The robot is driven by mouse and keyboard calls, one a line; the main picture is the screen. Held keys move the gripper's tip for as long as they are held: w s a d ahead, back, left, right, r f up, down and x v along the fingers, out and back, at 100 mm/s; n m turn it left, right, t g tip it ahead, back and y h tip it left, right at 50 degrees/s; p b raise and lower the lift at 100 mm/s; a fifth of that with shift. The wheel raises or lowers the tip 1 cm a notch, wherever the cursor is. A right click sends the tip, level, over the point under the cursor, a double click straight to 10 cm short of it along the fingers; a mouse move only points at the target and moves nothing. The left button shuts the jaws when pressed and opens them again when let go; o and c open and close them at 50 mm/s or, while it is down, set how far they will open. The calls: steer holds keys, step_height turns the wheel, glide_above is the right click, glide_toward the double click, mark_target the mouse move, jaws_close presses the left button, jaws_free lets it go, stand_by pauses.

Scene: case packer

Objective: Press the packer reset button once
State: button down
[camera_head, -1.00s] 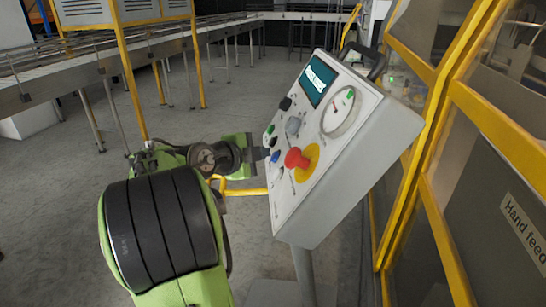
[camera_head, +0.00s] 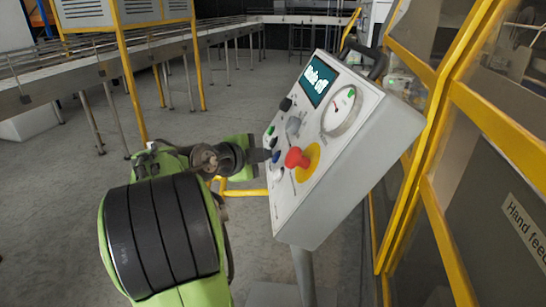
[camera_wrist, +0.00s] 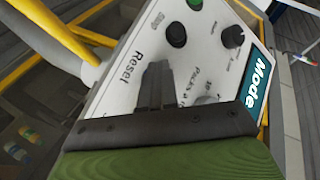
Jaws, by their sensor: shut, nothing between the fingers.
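The control box (camera_head: 330,180) is a tilted grey-white panel on a post, right of centre in the head view. A blue button (camera_head: 276,156) sits left of the red mushroom knob. The printed "Reset" label (camera_wrist: 125,67) shows in the wrist view, just left of my fingers. My gripper (camera_head: 266,155) is shut and empty, its tips at the panel's left side by the blue button. In the wrist view the closed fingers (camera_wrist: 157,78) cover the panel beside the label, hiding any button there. I cannot tell whether the tips touch it.
A red emergency knob (camera_head: 297,158) on a yellow disc is close right of my fingertips. The display (camera_head: 319,81) is lit. Yellow-framed guarding (camera_head: 440,75) stands at right; a conveyor (camera_head: 80,75) runs at left.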

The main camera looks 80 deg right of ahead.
steer(key=shift+w+a+r, duration=0.15)
steer(key=shift+w+r, duration=0.25)
steer(key=shift+w, duration=0.2)
steer(key=shift+w+a+r+p, duration=0.15)
steer(key=shift+w+r+p, duration=0.2)
steer(key=shift+w, duration=0.35)
steer(key=shift+w+a+r+p, duration=0.2)
steer(key=shift+w+r, duration=0.3)
steer(key=shift+w, duration=0.25)
steer(key=shift+w+a+r+p, duration=0.15)
steer(key=shift+w+r+p, duration=0.2)
steer(key=shift+w, duration=0.35)
